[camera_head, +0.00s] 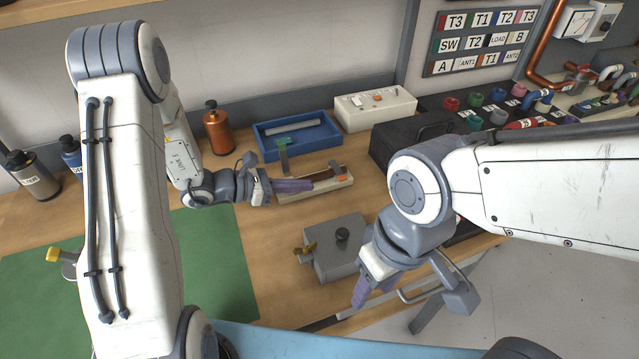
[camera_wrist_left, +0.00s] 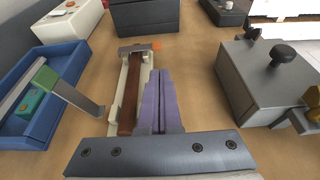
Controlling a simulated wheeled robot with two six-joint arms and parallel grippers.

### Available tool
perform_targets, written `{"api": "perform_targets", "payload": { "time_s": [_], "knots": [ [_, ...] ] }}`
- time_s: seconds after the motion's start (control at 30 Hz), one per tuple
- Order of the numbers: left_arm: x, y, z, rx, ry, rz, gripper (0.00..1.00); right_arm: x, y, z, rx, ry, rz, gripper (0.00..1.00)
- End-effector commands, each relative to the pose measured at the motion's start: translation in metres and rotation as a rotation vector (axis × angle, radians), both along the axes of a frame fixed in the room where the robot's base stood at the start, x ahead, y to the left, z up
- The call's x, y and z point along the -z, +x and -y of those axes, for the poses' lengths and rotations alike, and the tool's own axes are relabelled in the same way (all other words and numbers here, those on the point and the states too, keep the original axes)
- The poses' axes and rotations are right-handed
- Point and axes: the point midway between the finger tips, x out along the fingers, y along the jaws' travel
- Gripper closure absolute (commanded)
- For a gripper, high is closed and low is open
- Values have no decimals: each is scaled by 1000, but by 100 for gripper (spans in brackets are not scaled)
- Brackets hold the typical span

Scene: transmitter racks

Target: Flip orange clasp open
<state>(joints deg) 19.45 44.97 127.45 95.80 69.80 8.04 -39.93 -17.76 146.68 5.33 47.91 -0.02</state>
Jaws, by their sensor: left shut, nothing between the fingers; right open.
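The orange clasp (camera_head: 343,178) is a small tab at the right end of a cream holder (camera_head: 318,189) with a brown bar (camera_head: 324,174) in it. In the left wrist view the orange clasp (camera_wrist_left: 156,45) sits at the far end, beside a grey metal cross-piece (camera_wrist_left: 135,48). My left gripper (camera_head: 311,185) has its purple fingers shut and empty. They lie over or beside the brown bar and point toward the clasp end, short of the clasp. My right gripper (camera_head: 370,296) is open and empty, pointing down near the bench's front edge.
A grey metal strip (camera_head: 283,156) stands up at the holder's left end. A blue tray (camera_head: 296,137) with a green piece lies behind. A grey box with a black knob (camera_head: 340,262) stands in front. A white switch box (camera_head: 375,108) and black case (camera_head: 400,145) are at the back right.

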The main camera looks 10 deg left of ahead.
Motion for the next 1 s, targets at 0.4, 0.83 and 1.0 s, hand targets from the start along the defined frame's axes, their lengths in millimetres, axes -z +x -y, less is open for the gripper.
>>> {"api": "perform_targets", "payload": {
  "time_s": [0.4,0.83,1.0],
  "knots": [
    [23,30,61,5,1,-2,100,-17,0,0,0,0,0,50],
    [30,40,77,2,2,1,100,-20,0,0,0,0,0,50],
    [30,40,76,0,1,0,100,-20,0,0,0,0,0,50]
  ]
}}
